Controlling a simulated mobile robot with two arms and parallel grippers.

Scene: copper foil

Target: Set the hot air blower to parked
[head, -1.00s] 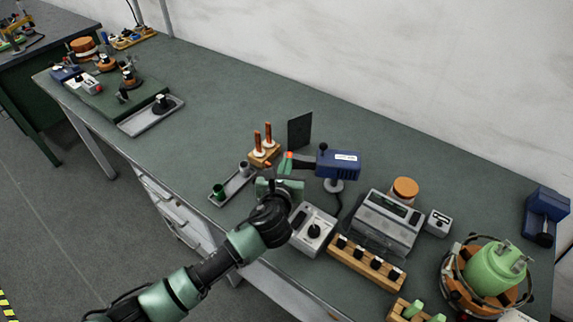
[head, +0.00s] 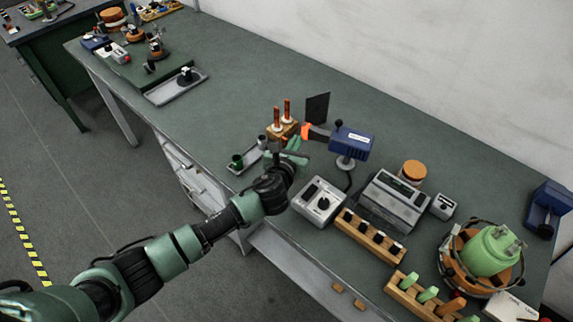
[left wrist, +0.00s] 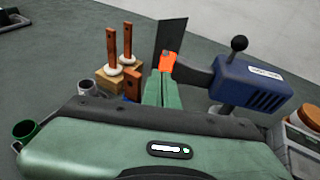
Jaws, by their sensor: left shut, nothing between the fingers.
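The hot air blower (head: 351,142) is a blue box on a grey round foot, with a black-knobbed lever on top. Its dark nozzle arm points left and ends in an orange tip (head: 306,131). It also shows in the left wrist view (left wrist: 255,82), with the orange tip (left wrist: 167,61) in front of a dark upright panel. My left gripper (head: 297,146) is shut and empty, its green fingers right beside the nozzle tip. In the left wrist view the fingers (left wrist: 163,90) reach up to just below the tip; I cannot tell whether they touch. My right gripper is out of view.
A wooden block with two copper-coloured rods (head: 281,130) stands left of the nozzle, and the dark panel (head: 317,107) behind it. A grey tray with a green cup (head: 237,161) lies left. A control box (head: 318,201) and grey machine (head: 394,199) stand right. The bench's middle left is clear.

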